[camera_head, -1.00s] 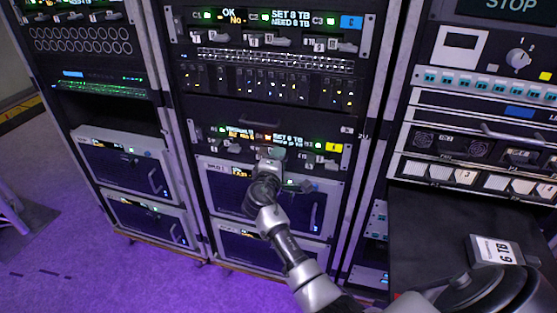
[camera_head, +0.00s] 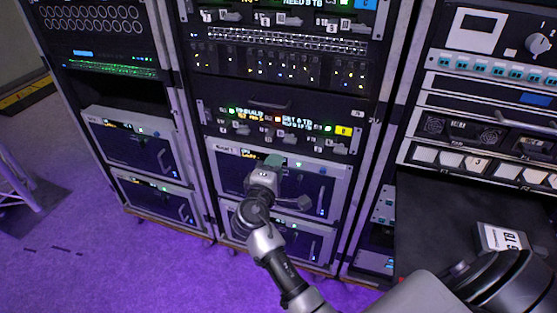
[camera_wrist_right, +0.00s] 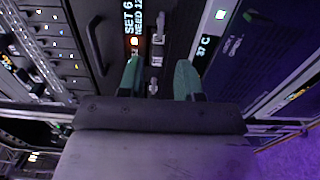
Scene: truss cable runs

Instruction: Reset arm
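My right gripper (camera_head: 273,161) is in front of the middle rack, just below the lower switch panel (camera_head: 222,116) and over the top edge of a dark door unit (camera_head: 308,190). In the right wrist view its two green fingertips (camera_wrist_right: 158,76) are spread apart with nothing held between them. Behind the gap are the panel's small levers (camera_wrist_right: 157,60) and a display (camera_wrist_right: 133,20) reading "SET 6" and "NEED 12", partly cut off. Whether the fingers touch the rack I cannot tell. My left gripper is not in view.
A grey module labelled "TB" (camera_head: 500,237) sits on a black shelf (camera_head: 430,215) at the right, beside my arm. A rack with door units (camera_head: 130,145) stands left. Purple floor (camera_head: 90,250) is open in front.

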